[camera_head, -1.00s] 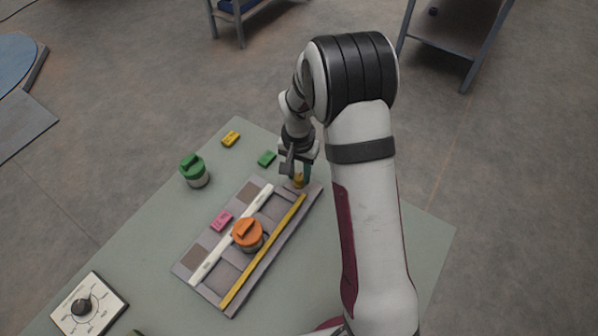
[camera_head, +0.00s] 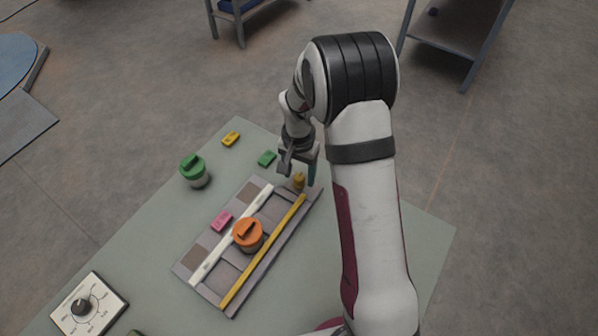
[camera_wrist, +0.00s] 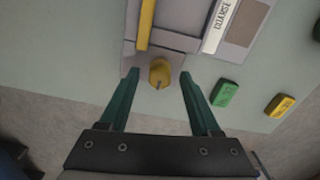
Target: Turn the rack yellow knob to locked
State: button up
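The yellow knob (camera_head: 299,180) sits at the far right end of the rack (camera_head: 229,309), in line with the yellow bar (camera_head: 262,252). In the wrist view the knob (camera_wrist: 160,72) lies between and just beyond the two green fingertips, with a dark mark on its side facing me. My gripper (camera_head: 300,174) is open, and its fingers (camera_wrist: 160,76) stand apart from the knob on both sides. No lock label can be read near the knob.
On the rack are an orange-lidded jar (camera_head: 248,235), a pink block (camera_head: 222,221) and a white bar (camera_head: 232,233). A green-lidded jar (camera_head: 194,170), green block (camera_head: 267,158) and yellow block (camera_head: 230,138) stand beyond. A dial box (camera_head: 104,300) is front left.

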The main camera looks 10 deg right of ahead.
aim_at(299, 176)
notch_tip(299, 176, up, 16)
dwell(0.4)
jog(key=shift+f, duration=0.1)
jog(key=s+a+r+n+y, duration=0.1)
jog(key=s, duration=1.3)
jog(key=s+a+r+y, duration=0.1)
jog(key=s+a, duration=0.1)
jog(key=s, duration=1.1)
jog(key=shift+s+n, duration=0.35)
jog(key=shift+n, duration=0.05)
jog(key=shift+r, duration=0.1)
